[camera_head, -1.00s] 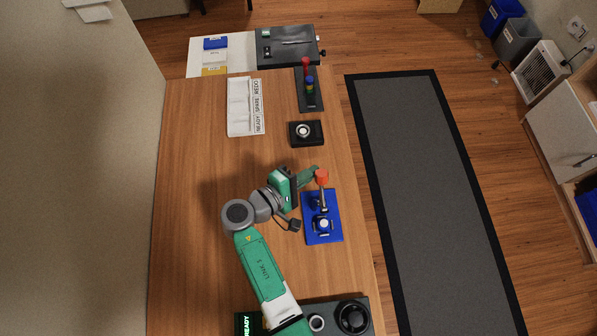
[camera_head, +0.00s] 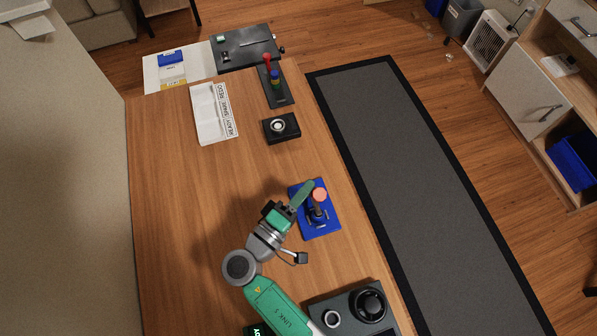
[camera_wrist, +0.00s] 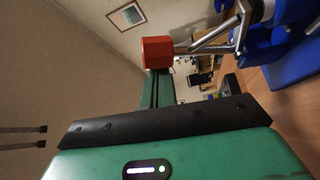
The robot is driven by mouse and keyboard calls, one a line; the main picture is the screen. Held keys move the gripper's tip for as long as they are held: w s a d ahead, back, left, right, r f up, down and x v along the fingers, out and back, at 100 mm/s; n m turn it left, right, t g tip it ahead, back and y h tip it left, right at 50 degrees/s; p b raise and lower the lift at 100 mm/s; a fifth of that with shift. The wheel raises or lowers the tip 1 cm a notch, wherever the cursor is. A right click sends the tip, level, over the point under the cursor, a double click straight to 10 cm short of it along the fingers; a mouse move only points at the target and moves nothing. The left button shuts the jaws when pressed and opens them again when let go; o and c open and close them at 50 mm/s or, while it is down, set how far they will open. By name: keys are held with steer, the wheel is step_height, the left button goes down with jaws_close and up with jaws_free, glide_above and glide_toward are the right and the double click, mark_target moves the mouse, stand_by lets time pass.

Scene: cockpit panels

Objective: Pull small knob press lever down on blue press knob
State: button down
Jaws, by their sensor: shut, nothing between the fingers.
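The blue press (camera_head: 327,230) sits near the right edge of the wooden table in the head view. Its lever carries a small orange-red knob (camera_head: 319,194), which appears over the far part of the blue base. My gripper (camera_head: 309,186) is shut and empty, its green fingers beside the knob on its left. In the wrist view the red knob (camera_wrist: 157,52) is on its metal lever arm (camera_wrist: 212,38), just above the end of my green finger (camera_wrist: 152,92) in the picture. I cannot tell whether they touch. The press's lower parts are partly hidden.
A black box with a round button (camera_head: 281,127) stands beyond the press. A dark panel with a black dial (camera_head: 368,305) lies at the near right. The table's left-middle is clear.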

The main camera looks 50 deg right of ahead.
steer(key=shift+s+a+f, duration=0.2)
steer(key=shift+s+a, duration=0.05)
steer(key=shift+s, duration=0.2)
stand_by(0.4)
steer(key=w+r, duration=0.2)
steer(key=w, duration=0.2)
steer(key=a+f, duration=0.3)
steer(key=a, duration=0.5)
steer(key=shift+s+a, duration=0.2)
steer(key=shift+a, duration=0.2)
